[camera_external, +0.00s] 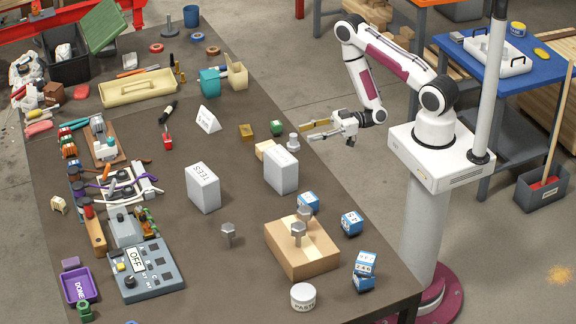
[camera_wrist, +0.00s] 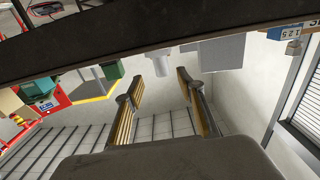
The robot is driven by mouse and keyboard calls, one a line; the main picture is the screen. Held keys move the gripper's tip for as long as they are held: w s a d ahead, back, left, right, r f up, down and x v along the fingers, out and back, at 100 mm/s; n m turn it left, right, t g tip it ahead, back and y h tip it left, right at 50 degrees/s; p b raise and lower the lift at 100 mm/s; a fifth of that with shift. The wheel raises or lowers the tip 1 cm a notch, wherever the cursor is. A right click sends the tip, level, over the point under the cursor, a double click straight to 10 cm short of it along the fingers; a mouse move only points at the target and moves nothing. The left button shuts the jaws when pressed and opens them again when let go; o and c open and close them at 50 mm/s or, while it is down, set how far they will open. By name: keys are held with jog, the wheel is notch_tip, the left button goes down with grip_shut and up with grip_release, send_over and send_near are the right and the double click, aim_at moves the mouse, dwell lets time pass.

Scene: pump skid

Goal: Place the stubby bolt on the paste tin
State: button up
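The paste tin (camera_external: 303,297), white with a lid and dark lettering, stands at the table's front right. Two grey bolts stand head up on a wooden block: a nearer one (camera_external: 298,235) and one behind it (camera_external: 306,212). Another grey bolt (camera_external: 228,233) stands on the table left of the block. I cannot tell for certain which is the stubby one. My gripper (camera_external: 307,134) is beside the table's right edge, away from the bolts and tin. In the wrist view its two fingers (camera_wrist: 159,80) are apart with nothing held between them.
The wooden block (camera_external: 315,257) stands right of the free bolt. Two pale boxes (camera_external: 203,188) (camera_external: 281,170) stand upright mid-table. Blue-white cubes (camera_external: 351,222) lie near the right edge. The table left of the tin is clear.

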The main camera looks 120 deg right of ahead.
aim_at(293, 135)
jog(key=shift+w, duration=0.8)
jog(key=shift+w+r, duration=0.1)
jog(key=shift+w, duration=0.1)
jog(key=shift+w+a+r, duration=0.15)
jog(key=shift+w+r, duration=0.05)
jog(key=shift+w, duration=0.55)
jog(key=shift+w+a+r, duration=0.1)
jog(key=shift+w+r, duration=0.05)
jog(key=shift+w, duration=1.5)
grip_shut()
